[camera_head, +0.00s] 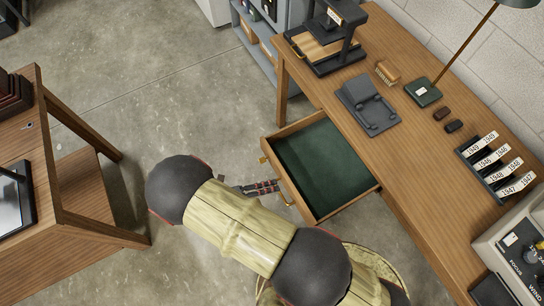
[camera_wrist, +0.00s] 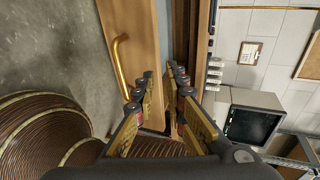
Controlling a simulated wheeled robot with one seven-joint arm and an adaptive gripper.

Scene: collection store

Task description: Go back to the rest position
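The brass drawer handle (camera_wrist: 120,65) lies left of the fingers, outside the gap. The handle also shows in the head view (camera_head: 287,201), near the fingertips. The drawer is open, lined in dark green, and looks empty. My arm covers the floor below it, and part of the gripper is hidden behind it.
The wooden desk (camera_head: 405,166) carries a press (camera_head: 325,40), a grey device (camera_head: 368,104), a brush (camera_head: 387,72), a lamp (camera_head: 423,92) and a rack with year labels (camera_head: 495,166). Another wooden table (camera_head: 47,188) stands left. Bare concrete floor (camera_head: 150,75) lies between them.

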